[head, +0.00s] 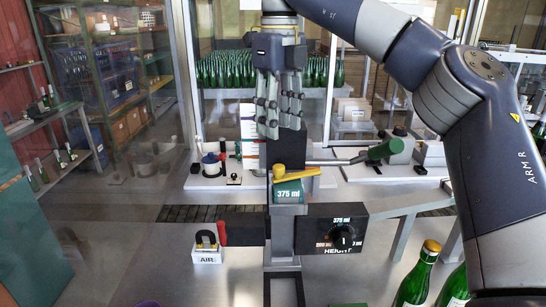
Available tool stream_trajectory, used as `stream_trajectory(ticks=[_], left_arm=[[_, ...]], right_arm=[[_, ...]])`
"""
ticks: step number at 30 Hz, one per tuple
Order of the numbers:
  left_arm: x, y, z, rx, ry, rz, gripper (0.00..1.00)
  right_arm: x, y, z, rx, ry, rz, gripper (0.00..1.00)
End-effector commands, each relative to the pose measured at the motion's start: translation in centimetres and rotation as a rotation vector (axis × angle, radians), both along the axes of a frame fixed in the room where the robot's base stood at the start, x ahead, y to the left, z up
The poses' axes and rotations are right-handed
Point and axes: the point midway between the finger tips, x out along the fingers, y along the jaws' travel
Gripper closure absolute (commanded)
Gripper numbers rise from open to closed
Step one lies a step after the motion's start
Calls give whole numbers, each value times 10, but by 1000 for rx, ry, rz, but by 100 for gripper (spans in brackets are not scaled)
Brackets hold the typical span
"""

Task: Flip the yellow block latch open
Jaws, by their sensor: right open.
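The yellow latch (298,174) is a small bar with an upright knob at its left end. It lies across the top of the green block marked 375 ml (288,192), on the upright column in the middle of the head view, and its bar slants slightly up to the right. My right gripper (281,126) points down above the latch, in front of the dark upper part of the column. It is open and empty, and a gap shows between its fingertips and the latch. My left gripper is not in view.
A black HEIGHT box with a dial (343,237) sits right of the column. A red-tipped black part (240,232) and a white AIR box (207,254) are on the left. A green-handled lever (384,149) reaches right. Green bottles (417,277) stand at front right.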

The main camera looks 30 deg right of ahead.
Motion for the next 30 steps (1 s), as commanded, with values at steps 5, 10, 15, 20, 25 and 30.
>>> stream_trajectory(ticks=[5,10,15,20,25,30], left_arm=[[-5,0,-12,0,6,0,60],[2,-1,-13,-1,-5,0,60],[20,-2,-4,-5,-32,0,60],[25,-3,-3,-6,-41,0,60],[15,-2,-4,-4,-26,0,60],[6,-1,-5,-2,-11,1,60]], right_arm=[[0,-1,-38,2,5,2,59],[-1,-1,-66,1,3,1,59],[0,-1,-82,-1,-1,-1,59],[0,-1,-91,0,-1,-1,59],[0,0,-92,1,-2,-1,59],[0,0,-92,0,-1,-1,81]])
